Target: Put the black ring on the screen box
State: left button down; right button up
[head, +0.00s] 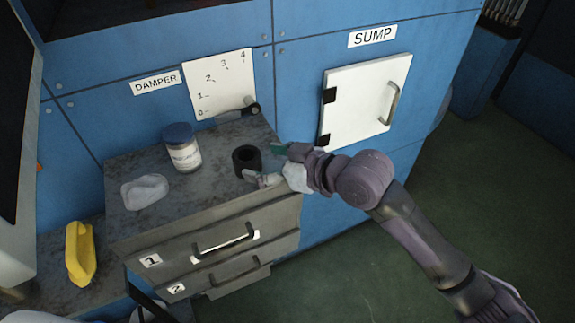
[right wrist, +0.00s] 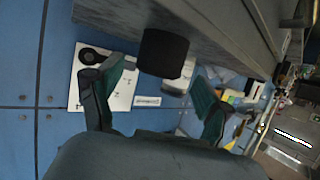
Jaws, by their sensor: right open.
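The black ring (head: 246,160), a short dark cylinder with a hole in its top, stands upright on the grey worktop above the drawers. My right gripper (head: 265,163) is open just to the right of the ring, its fingers pointing at it. In the right wrist view the ring (right wrist: 164,53) shows ahead, between the lines of the two spread fingers (right wrist: 160,75), and does not look gripped. A large dark screen in a pale housing (head: 30,170) stands at the left edge; I cannot tell if it is the screen box. My left gripper is not in view.
A blue-lidded jar (head: 182,148) and a whitish lump (head: 145,191) sit left of the ring. A black-knobbed lever (head: 254,109) on the damper plate (head: 218,88) is behind it. A yellow object (head: 80,252) lies lower left. The white sump door (head: 362,100) is shut.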

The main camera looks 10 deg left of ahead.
jog(key=v, duration=0.7)
jog(key=shift+d+b, duration=0.2)
jog(key=shift+b, duration=0.2)
